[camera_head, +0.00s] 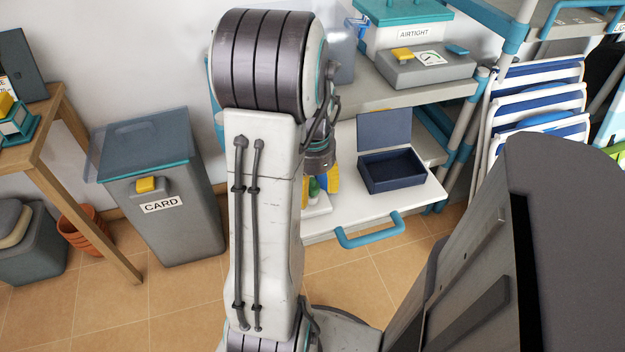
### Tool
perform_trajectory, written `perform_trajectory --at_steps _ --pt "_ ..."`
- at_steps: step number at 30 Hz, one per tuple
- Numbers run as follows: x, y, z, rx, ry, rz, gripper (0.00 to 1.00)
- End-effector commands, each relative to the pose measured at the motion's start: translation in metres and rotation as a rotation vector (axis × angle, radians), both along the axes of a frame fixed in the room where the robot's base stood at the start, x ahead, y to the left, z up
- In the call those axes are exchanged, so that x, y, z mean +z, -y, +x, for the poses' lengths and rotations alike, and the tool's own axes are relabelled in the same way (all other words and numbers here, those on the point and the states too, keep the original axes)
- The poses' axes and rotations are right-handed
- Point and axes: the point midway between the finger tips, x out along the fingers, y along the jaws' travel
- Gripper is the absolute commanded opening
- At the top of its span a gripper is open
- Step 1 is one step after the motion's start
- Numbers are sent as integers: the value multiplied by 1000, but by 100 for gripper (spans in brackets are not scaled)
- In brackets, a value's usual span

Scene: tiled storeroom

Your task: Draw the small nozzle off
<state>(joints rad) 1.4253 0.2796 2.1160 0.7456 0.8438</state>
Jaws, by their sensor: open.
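My gripper (318,188) points down over the white pulled-out shelf, partly hidden behind my own arm. One yellow finger shows clearly on its right, with a bit of yellow at its left. The gripper is open. A small green piece (314,187) shows between the fingers, above a white base (318,207) on the shelf. I cannot tell whether the green piece is the small nozzle or whether the fingers touch it. No other nozzle can be made out.
An open dark blue box (392,172) stands right of my gripper on the white pulled-out shelf (425,192), which has a blue handle (370,232). A grey shelf (425,96) above holds containers. A grey CARD bin (165,205) stands left. Folded chairs (535,100) stand right.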

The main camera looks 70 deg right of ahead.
Motion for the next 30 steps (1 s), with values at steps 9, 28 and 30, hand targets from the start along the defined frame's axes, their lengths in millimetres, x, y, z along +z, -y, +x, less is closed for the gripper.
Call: perform_trajectory --at_steps 9,28,30 --pt "-11 0 0 0 0 0 60" --pt "-11 0 0 0 0 0 25" --pt "-11 0 0 0 0 0 19"
